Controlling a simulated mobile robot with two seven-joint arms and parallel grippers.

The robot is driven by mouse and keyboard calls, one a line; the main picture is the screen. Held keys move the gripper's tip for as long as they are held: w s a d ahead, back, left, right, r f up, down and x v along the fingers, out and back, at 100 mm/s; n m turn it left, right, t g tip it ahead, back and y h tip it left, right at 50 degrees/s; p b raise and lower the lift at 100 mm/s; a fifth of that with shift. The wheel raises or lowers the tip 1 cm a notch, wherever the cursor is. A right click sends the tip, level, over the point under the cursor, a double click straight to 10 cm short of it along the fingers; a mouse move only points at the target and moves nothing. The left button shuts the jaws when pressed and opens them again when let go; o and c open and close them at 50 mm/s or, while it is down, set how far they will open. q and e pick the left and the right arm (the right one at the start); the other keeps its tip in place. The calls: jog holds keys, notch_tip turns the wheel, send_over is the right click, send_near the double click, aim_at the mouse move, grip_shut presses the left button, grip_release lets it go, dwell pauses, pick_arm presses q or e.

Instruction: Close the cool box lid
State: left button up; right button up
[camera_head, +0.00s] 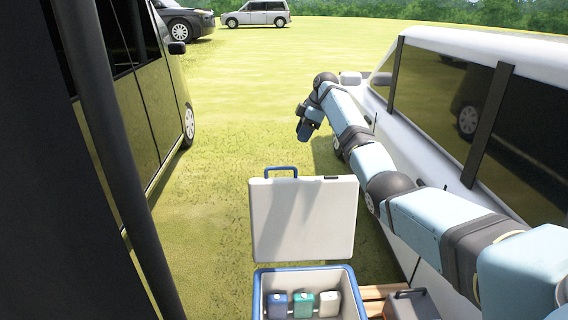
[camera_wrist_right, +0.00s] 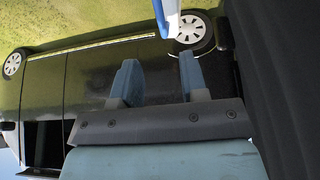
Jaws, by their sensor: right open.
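The cool box (camera_head: 257,297) stands at the bottom centre of the head view, with a blue rim and an open top. Its white lid (camera_head: 303,222) stands raised, about upright, at the box's far side. A blue handle (camera_head: 281,170) sits on the lid's top edge. My right gripper (camera_head: 304,130) is beyond and above the lid, apart from it. In the right wrist view its two blue fingers (camera_wrist_right: 160,78) are spread with nothing between them. A blue and white piece (camera_wrist_right: 178,20), probably part of the lid, shows ahead of them. My left gripper is out of view.
Blue, green and white containers (camera_head: 302,304) sit inside the box. A dark case (camera_head: 411,304) on wooden slats (camera_head: 376,292) stands to its right. A white van (camera_head: 450,80) flanks the right side and a dark van (camera_head: 135,90) the left. Grass (camera_head: 240,110) between is clear.

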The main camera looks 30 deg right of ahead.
jog(key=p+x, duration=0.1)
jog(key=x, duration=1.1)
jog(key=shift+d+f, duration=0.1)
jog(key=shift+f, duration=0.05)
grip_shut()
